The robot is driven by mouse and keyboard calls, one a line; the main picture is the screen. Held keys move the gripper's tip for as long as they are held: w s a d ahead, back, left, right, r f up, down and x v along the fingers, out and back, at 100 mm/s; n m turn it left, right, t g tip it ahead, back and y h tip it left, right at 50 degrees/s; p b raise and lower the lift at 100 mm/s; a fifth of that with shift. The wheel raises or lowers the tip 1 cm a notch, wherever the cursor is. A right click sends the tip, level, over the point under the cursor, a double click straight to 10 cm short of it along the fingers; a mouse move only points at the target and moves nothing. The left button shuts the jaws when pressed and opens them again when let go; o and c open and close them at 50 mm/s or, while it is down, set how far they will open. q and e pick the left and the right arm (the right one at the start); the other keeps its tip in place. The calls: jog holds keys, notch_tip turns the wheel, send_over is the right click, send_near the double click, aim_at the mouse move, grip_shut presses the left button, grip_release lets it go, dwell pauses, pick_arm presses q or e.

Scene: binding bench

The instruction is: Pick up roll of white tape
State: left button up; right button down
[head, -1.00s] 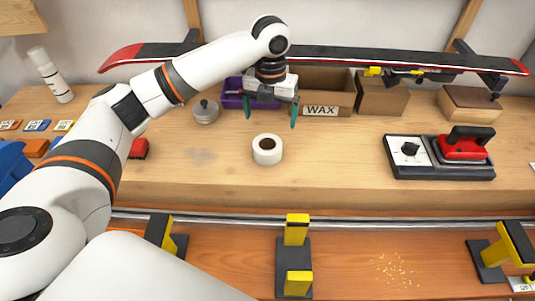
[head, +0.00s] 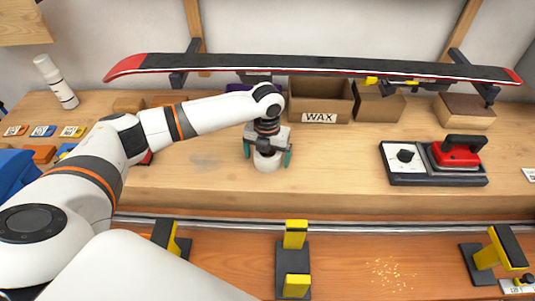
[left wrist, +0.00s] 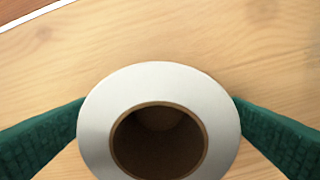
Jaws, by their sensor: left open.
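The roll of white tape (head: 267,162) stands on its flat end on the wooden bench, with its round hole facing up. My left gripper (head: 267,157) is over it, pointing down, and hides its upper part in the head view. In the left wrist view the roll (left wrist: 95,125) sits between the two green fingers, one on each side of it. The left gripper is open, and the fingers look close to the roll's sides; I cannot tell if they touch it. My right gripper is not in view.
A ski (head: 330,66) lies across brackets above the back of the bench. The WAX box (head: 320,103) is behind the roll. A red waxing iron (head: 456,151) stands on a base to the right. Yellow-topped clamps (head: 296,235) line the front.

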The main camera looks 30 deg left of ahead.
pick_arm(q)
jog(key=c, duration=1)
jog(key=shift+c, duration=0.2)
